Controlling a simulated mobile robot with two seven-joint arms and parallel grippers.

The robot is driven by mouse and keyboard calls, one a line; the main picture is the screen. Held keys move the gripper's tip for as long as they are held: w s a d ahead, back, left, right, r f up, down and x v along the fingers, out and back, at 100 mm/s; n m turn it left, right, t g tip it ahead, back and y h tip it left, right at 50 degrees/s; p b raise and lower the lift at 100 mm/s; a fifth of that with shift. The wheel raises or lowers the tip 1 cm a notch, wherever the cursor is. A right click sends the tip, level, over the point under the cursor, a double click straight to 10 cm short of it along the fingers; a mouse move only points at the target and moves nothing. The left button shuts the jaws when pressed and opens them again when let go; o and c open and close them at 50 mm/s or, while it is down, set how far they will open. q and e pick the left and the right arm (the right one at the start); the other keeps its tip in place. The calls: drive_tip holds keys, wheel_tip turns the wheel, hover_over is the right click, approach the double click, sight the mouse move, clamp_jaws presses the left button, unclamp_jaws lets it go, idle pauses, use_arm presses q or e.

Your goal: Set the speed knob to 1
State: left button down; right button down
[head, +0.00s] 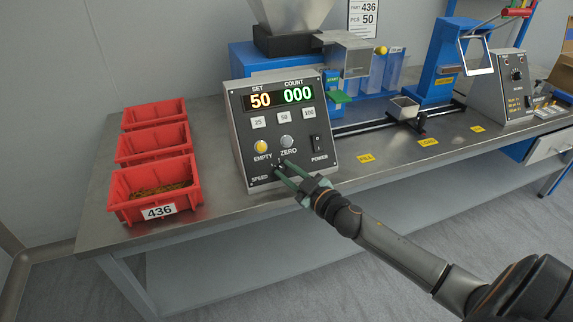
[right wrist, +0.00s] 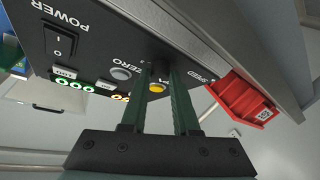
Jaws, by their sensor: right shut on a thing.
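The control box (head: 310,172) stands on the steel bench, its display reading SET 50 and COUNT 000. The speed knob sits low on its panel, by the SPEED label (head: 259,179), and is mostly hidden by my right fingers, so its setting cannot be read. My right gripper (head: 281,168) is shut on the knob. In the right wrist view its two green fingers (right wrist: 165,75) reach the panel beside the ZERO button (right wrist: 121,73) and the yellow EMPTY button (right wrist: 157,87). My left gripper is in neither view.
Three red bins (head: 182,208) stand left of the box; the front one, marked 436, holds small brass-coloured parts. The POWER switch (head: 318,144) is right of the knob. A blue machine (head: 250,57) is behind, and a blue press (head: 437,78) stands to the right.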

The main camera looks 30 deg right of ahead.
drive_tip(key=n+p, duration=0.1)
drive_tip(key=n+y+p, duration=0.1)
drive_tip(key=shift+d+r+n+g, duration=0.15)
drive_tip(key=shift+r+n+g, duration=0.15)
drive_tip(key=shift+g, duration=0.1)
drive_tip(key=shift+f+n+y+p, duration=0.15)
drive_tip(key=shift+n+y+p, duration=0.35)
drive_tip(key=shift+n+p, duration=0.1)
drive_tip(key=shift+g, duration=0.3)
drive_tip(key=shift+f, duration=0.1)
drive_tip(key=c, duration=0.7)
unclamp_jaws()
drive_tip(key=shift+o, duration=0.2)
